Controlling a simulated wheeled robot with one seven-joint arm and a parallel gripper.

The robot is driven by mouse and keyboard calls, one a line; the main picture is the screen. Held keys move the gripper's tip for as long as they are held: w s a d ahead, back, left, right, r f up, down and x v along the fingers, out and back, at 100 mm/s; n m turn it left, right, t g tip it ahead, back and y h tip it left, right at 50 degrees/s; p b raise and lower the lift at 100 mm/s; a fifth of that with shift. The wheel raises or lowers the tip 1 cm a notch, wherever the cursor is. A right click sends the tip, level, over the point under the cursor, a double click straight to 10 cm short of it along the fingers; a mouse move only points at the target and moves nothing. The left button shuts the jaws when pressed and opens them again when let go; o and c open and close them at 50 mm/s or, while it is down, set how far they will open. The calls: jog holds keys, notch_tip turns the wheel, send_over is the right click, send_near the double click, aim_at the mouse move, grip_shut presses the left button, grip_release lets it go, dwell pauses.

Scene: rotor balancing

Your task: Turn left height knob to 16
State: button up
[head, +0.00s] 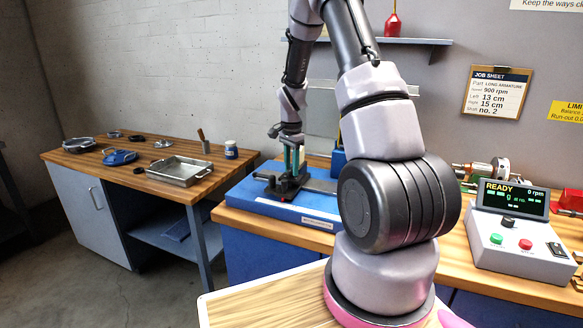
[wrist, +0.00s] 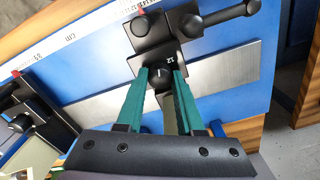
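The height knob (wrist: 162,75) is small, round and black with a pale pointer line. It sits on a black stand (wrist: 152,32) marked 12 just above the knob, in the wrist view. My gripper (wrist: 162,72) has its teal fingertips on either side of the knob, apart from each other. Contact with the knob cannot be made out. In the head view my gripper (head: 292,158) reaches down onto the black stand (head: 280,184) on the blue bed (head: 254,200), and my fingers hide the knob there.
A second black stand (wrist: 28,115) with its own knob is at the left of the wrist view. A control box (head: 520,240) reading READY, 0 rpm stands right on the bench. A job sheet (head: 498,92) hangs on the wall. A side table (head: 130,143) holds a metal tray (head: 180,170).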

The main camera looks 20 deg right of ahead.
grip_shut()
jog(key=shift+n, duration=0.3)
jog(key=n, duration=1.1)
dwell(0.5)
